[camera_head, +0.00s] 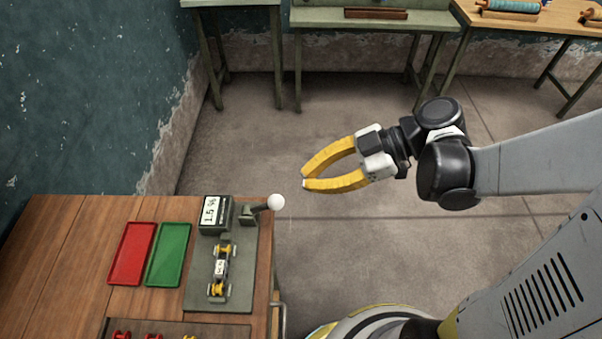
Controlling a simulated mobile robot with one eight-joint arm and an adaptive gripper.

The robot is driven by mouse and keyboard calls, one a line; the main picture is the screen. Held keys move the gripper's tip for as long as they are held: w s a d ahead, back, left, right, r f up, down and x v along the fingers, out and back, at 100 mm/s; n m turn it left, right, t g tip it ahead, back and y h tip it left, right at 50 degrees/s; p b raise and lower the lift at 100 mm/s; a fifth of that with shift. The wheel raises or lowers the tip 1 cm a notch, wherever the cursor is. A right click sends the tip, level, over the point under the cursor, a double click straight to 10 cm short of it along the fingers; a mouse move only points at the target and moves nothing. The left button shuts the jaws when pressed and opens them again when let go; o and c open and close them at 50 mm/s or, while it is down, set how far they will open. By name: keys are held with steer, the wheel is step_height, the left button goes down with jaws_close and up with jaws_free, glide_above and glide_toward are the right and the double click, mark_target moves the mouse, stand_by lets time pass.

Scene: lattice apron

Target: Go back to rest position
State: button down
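My gripper (304,182) has two yellow curved fingers pointing left. The fingers bow apart with a gap between them, and their tips come close to each other at the left end. Nothing shows between them. The gripper hangs over open floor, to the right of the wooden table (70,240) and above the height of its front edge in the picture. It is apart from the white ball knob (276,202) of a lever, which lies to its lower left.
On the table are a red tray (132,254), a green tray (168,255), and a grey plate (243,290) with a display box (215,214) reading 1.5 and a small yellow-and-grey part (219,270). Benches (375,20) line the back wall. Floor between is clear.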

stand_by(0.4)
steer(key=d+r+m+t+h+b, duration=0.1)
steer(key=d+m+t+h, duration=0.6)
steer(key=m, duration=1.2)
steer(key=d+h+b, duration=0.1)
steer(key=d+h, duration=0.3)
steer(key=d, duration=0.2)
steer(key=shift+s+d+r+h, duration=0.3)
steer(key=shift+r+h, duration=0.05)
steer(key=shift+h, duration=0.05)
